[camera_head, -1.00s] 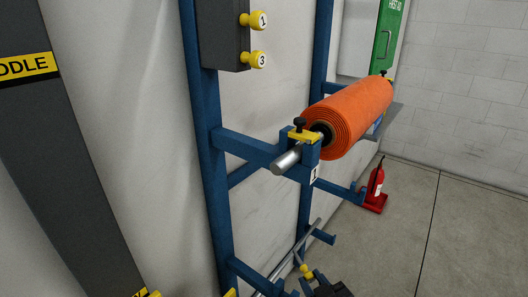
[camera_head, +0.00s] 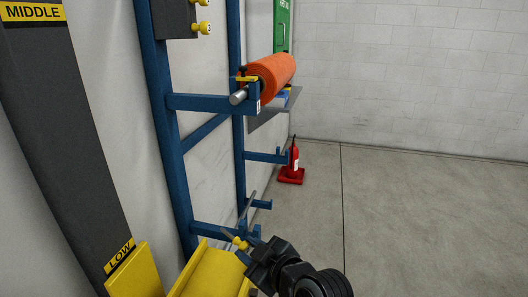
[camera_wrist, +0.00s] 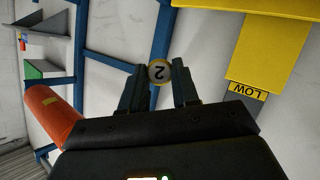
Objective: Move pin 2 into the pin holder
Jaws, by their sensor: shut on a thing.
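In the head view pin 2 (camera_head: 240,243) shows at the tips of my gripper (camera_head: 247,249), low in the picture. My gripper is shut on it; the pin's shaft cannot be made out. The pin holder (camera_head: 174,19) is a dark grey box on the blue frame at the top left, cut by the picture's edge. Two yellow pins (camera_head: 203,28) stick out of its right side, well above my gripper.
A blue rack (camera_head: 165,130) bears an orange roll (camera_head: 271,75) on a metal bar. A yellow trough (camera_head: 212,275) lies just left of my gripper. A dark post (camera_head: 65,140) stands at left. A red extinguisher (camera_head: 293,160) stands behind; the floor at right is clear.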

